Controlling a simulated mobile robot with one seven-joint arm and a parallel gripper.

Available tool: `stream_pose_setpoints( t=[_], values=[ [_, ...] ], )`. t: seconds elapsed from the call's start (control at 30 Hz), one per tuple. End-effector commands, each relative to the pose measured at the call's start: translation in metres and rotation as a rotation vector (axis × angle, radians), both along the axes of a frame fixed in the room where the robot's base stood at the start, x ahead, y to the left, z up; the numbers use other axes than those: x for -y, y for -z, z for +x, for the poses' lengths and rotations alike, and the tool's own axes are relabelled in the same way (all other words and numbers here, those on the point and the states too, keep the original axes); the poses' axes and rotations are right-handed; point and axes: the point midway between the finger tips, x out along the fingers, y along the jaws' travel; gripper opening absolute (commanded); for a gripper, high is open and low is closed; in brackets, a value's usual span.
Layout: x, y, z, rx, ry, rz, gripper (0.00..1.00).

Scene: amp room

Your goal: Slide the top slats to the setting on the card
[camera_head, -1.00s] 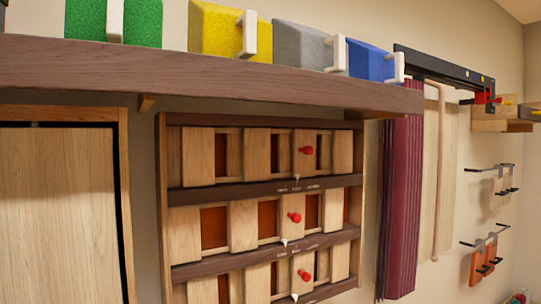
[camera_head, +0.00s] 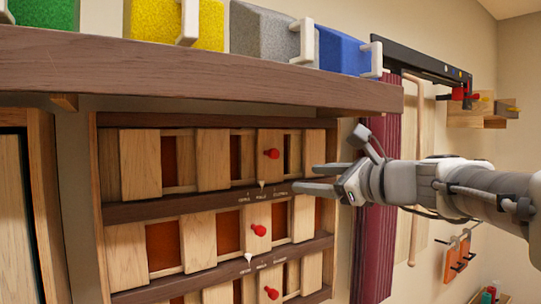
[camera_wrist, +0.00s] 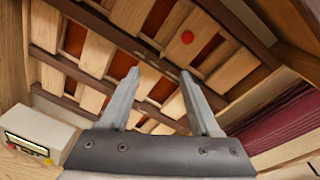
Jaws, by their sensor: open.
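A wooden slat rack (camera_head: 104,170) hangs under a shelf, with stacked rows of pale slats over dark red gaps. The top slats (camera_head: 213,160) carry a red knob (camera_head: 272,153) on one slat. A white pointer (camera_head: 262,184) sits below that knob, against the rail's small lettering, too small to read surely. My gripper (camera_head: 304,179) is open and empty, in front of the rack's right side, right of and a little below the top knob. In the wrist view its fingers (camera_wrist: 160,74) are apart, with a red knob (camera_wrist: 187,37) beyond them. I see no clear card.
The shelf (camera_head: 200,82) juts out above the rack, with coloured handled blocks (camera_head: 265,35) on it. A maroon pleated curtain (camera_head: 374,240) hangs right of the rack, behind my arm. A beige box with a panel (camera_wrist: 38,137) shows at the wrist view's left.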

Motion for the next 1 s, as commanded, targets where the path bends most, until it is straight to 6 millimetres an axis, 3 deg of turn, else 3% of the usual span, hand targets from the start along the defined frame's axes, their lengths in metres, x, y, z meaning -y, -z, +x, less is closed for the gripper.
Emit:
stream_pose_setpoints(
  t=[0.13,0.33,1.0],
  values=[
    [0.012,-0.024,0.017,-0.009,0.033,0.161,0.63],
    [0.010,-0.031,0.030,-0.013,0.039,0.206,0.63],
    [-0.065,-0.031,0.139,-0.014,0.039,0.202,0.63]
  ],
)
